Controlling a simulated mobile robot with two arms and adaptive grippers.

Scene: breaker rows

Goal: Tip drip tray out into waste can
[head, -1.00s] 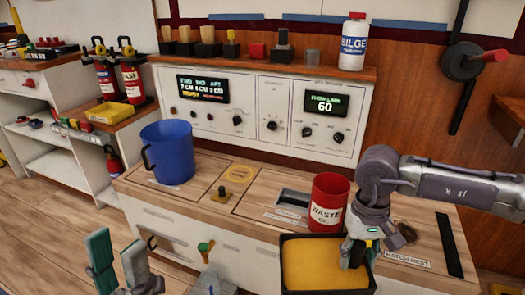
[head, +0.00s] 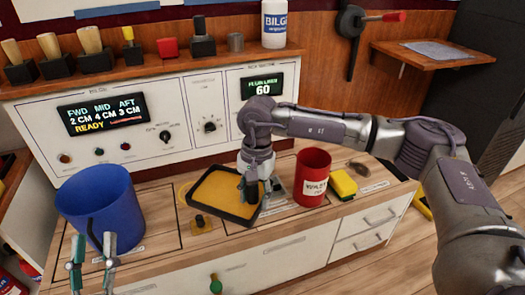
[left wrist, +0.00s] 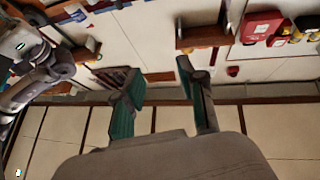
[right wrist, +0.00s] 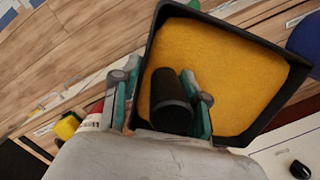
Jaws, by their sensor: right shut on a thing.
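The black drip tray (head: 238,215) with a yellow-orange fill is over the counter, left of the red waste can (head: 313,181). It looks about level; I cannot tell whether it touches the counter. My right gripper (head: 254,188) is shut on the tray's dark handle, which sits between the fingers in the right wrist view (right wrist: 172,105). The waste can stands upright on the counter, and its inside is mostly hidden. My left gripper (head: 90,266) is open and empty at the lower left; its fingers are apart in the left wrist view (left wrist: 162,95).
A blue bucket (head: 100,207) stands on the counter left of the tray. A yellow sponge (head: 343,184) lies right of the waste can. A dark knob (head: 201,221) is close to the tray's left front edge. The control panel (head: 185,125) rises behind.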

